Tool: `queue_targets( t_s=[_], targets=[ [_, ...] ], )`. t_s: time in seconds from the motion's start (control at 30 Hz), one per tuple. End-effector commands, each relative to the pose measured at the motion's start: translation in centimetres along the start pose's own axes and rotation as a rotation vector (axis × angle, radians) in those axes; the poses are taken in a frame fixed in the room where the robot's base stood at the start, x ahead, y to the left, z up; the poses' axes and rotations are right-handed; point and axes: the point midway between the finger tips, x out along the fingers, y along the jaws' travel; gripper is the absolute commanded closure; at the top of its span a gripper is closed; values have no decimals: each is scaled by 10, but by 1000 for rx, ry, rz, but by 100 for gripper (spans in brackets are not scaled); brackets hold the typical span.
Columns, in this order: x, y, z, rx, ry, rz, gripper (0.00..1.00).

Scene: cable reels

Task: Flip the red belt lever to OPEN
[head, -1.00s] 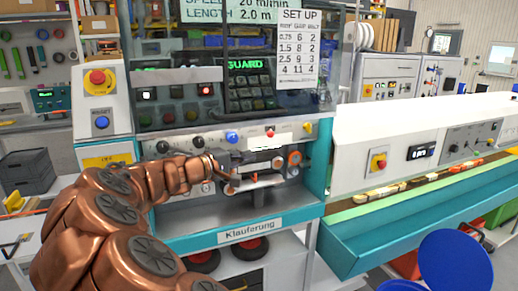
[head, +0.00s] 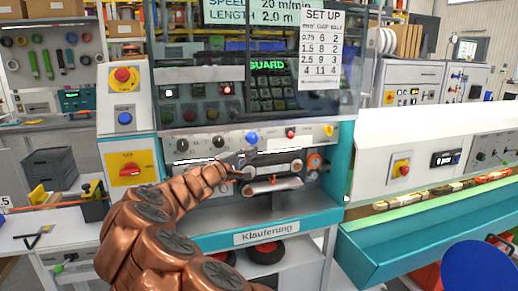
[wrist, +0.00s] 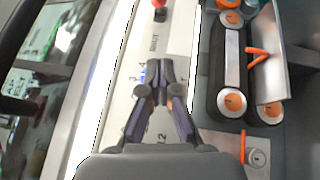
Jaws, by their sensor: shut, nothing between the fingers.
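My gripper (head: 243,157) is shut and empty, at the front panel of the Klauferung machine, just below the blue knob (head: 251,138). In the wrist view its closed fingertips (wrist: 161,66) lie over the panel strip, partly covering the blue knob (wrist: 144,76). Right of it sits the belt unit with two dark belts and orange-centred rollers. A thin orange-red lever (wrist: 258,56) sticks out between the belts, apart from the gripper; it also shows small in the head view (head: 272,180). A second orange-red lever (wrist: 243,147) sits lower by a grey knob. I cannot read an OPEN mark.
A red button (head: 290,132) and a yellow knob (head: 328,130) stick out from the panel strip. A clear guard (head: 210,92) hangs above. A metal plate (wrist: 292,85) stands beside the belts. A teal conveyor trough (head: 400,241) runs right.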

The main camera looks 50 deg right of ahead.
Motion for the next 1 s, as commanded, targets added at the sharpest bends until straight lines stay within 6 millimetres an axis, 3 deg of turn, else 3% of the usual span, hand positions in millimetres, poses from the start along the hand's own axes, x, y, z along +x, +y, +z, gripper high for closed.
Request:
queue_targets(
  t_s=[0.6, 0.8, 1.0],
  targets=[
    [91, 2, 2, 1, -4, -2, 100],
    [107, 3, 21, 0, -3, 1, 100],
    [114, 1, 27, 1, 1, 1, 100]
  ],
)
